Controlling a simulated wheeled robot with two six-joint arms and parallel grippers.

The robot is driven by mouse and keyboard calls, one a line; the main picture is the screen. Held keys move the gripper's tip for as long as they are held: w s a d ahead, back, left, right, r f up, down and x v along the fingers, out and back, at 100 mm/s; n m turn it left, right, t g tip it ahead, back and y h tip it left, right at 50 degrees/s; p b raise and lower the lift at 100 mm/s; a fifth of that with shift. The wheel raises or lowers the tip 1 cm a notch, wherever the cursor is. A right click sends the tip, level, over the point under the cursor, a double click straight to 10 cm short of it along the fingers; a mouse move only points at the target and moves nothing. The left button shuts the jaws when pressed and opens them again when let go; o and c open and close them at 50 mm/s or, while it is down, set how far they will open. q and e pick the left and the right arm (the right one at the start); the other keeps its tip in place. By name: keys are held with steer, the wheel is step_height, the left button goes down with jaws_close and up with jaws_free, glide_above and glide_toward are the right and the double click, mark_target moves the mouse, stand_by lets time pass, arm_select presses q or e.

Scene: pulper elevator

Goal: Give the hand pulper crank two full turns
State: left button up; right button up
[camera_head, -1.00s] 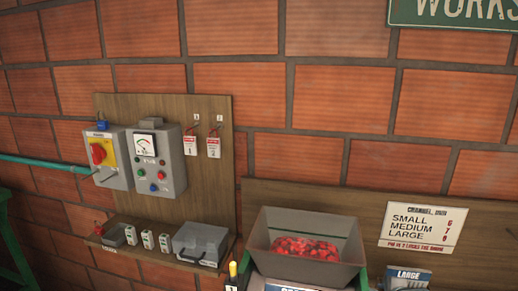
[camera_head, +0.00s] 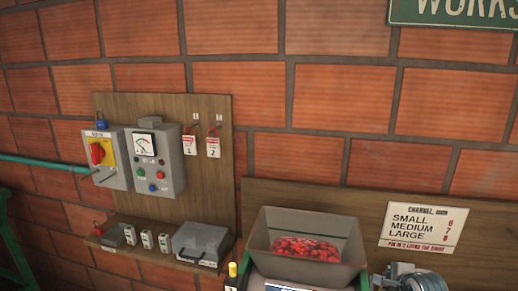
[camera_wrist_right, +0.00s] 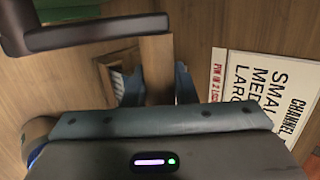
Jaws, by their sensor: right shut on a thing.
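The hand pulper's grey hopper (camera_head: 275,243) holds red coffee cherries (camera_head: 306,249) at the bottom of the head view. Its lower body is mostly cut off by the frame edge. In the right wrist view, my right gripper (camera_wrist_right: 157,88) has its two blue-grey fingers closed on either side of the brown crank handle (camera_wrist_right: 156,62). A dark bar (camera_wrist_right: 85,33), apparently the crank arm, runs across the upper left. In the head view, a grey rounded part (camera_head: 403,278), apparently my right wrist, shows right of the hopper. My left gripper is out of view.
A control panel with a red switch (camera_head: 98,153) and a grey button box (camera_head: 158,162) hangs on a wooden board at left. A shelf below holds small boxes and a grey case (camera_head: 201,245). A channel sign (camera_head: 424,227) is on the wall board at right.

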steer(key=shift+s+a+r, duration=0.1)
steer(key=shift+s+r, duration=0.25)
steer(key=shift+r, duration=0.05)
steer(key=v, duration=0.3)
steer(key=shift+s+a+r, duration=0.15)
steer(key=shift+s+a, duration=0.15)
steer(key=shift+s, duration=0.1)
steer(key=s, duration=0.2)
steer(key=s+a+r, duration=0.1)
steer(key=shift+s, duration=0.3)
